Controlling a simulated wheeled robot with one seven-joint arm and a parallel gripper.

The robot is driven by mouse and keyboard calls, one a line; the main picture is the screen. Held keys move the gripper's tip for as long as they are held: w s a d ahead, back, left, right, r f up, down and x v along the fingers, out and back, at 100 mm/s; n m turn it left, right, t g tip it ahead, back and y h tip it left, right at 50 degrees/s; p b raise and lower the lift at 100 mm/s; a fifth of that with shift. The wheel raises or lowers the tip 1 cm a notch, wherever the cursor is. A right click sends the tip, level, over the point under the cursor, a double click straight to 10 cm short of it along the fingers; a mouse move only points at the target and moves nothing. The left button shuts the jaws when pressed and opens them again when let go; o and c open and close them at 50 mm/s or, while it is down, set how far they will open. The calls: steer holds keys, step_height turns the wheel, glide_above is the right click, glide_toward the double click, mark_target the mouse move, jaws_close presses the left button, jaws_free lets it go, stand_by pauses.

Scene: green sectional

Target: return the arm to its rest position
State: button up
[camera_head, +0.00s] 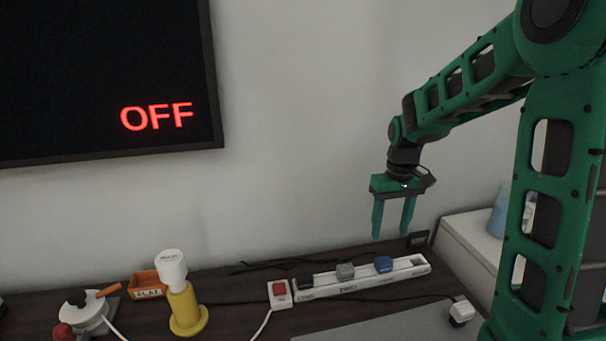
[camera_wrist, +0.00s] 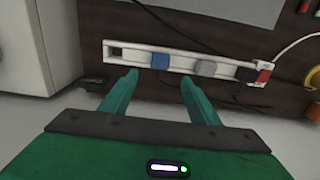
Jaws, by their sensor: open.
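My green arm reaches in from the right side of the head view, bent at the elbow. My gripper (camera_head: 393,218) hangs fingers-down in the air near the wall, above the back of the dark table. Its two green fingers are apart with nothing between them. In the wrist view my gripper (camera_wrist: 158,85) also shows open and empty, with the white power strip (camera_wrist: 132,57) beyond the fingertips. No contact with the strip is visible.
The power strip (camera_head: 345,285) holds black, grey and blue plugs, with a red switch (camera_head: 280,290) at its left end. A yellow lamp-like object (camera_head: 185,308), an orange box (camera_head: 147,285) and a white device (camera_head: 85,312) stand left. A wall screen (camera_head: 100,80) reads OFF. A white cabinet (camera_head: 468,250) stands right.

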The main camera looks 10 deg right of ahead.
steer(key=s+d+r+m, duration=0.1)
steer(key=s+r+m, duration=0.1)
steer(key=s, duration=1.2)
steer(key=s+d+r+m, duration=0.2)
steer(key=s+m, duration=0.2)
steer(key=s, duration=1)
steer(key=shift+w+f, duration=0.3)
steer(key=shift+w, duration=0.3)
